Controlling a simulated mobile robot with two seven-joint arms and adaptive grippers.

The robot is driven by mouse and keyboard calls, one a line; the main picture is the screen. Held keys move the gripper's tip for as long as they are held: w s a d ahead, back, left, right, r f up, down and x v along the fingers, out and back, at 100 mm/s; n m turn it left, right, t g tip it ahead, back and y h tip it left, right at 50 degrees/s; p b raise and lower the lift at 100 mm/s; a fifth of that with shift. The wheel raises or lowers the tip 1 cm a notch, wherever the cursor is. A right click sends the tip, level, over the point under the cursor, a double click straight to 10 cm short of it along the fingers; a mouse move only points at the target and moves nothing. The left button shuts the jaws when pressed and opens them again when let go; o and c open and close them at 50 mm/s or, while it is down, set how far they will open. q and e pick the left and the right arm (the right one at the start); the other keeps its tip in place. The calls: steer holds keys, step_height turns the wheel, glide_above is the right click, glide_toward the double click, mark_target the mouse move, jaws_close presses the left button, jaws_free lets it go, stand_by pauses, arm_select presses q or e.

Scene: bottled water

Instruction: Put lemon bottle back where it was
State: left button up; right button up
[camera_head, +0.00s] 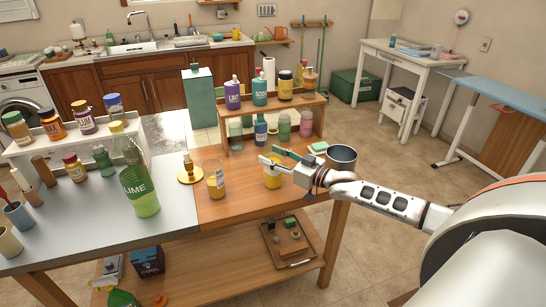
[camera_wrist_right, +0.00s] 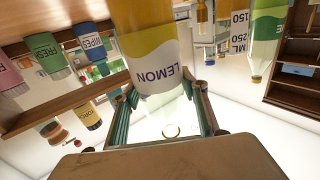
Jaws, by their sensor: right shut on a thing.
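The lemon bottle (camera_wrist_right: 155,55) has a yellow and white label reading LEMON and fills the middle of the right wrist view. In the head view its yellow body (camera_head: 272,178) shows at the wooden table, in front of the small shelf, partly covered by my gripper. My right gripper (camera_head: 272,163) is shut on it; in the right wrist view its two fingers (camera_wrist_right: 165,110) lie on either side of the bottle. I cannot tell whether its base touches the table. My left gripper is not in view.
A two-level wooden shelf (camera_head: 278,101) holds several bottles behind my gripper. A metal pot (camera_head: 341,157) is at the right table edge. The front right tabletop (camera_head: 235,208) is clear.

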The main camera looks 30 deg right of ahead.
steer(key=o, duration=1.5)
steer(key=shift+f, duration=0.1)
steer(key=shift+s, duration=0.1)
steer(key=v, duration=1.2)
steer(key=s+a+f+g+h, duration=0.1)
steer(key=s+a+f, duration=0.45)
steer(key=f, duration=0.25)
steer(key=s+a+f+g+h, duration=0.1)
steer(key=s+a+f+g, duration=0.1)
steer(key=s+a+f, duration=0.4)
steer(key=s+a+f+g, duration=0.1)
steer(key=s+a+f, duration=0.2)
steer(key=a, duration=0.2)
steer(key=s+a+f+g+h, duration=0.1)
steer(key=s+a+f, duration=0.3)
steer(key=a, duration=0.1)
steer(key=s+a+f+g, duration=0.1)
steer(key=s+a+f, duration=0.2)
steer(key=a, duration=0.2)
steer(key=shift+s+a+f+p, duration=0.2)
steer(key=shift+s+f+p, duration=0.05)
steer(key=shift+s+p, duration=0.15)
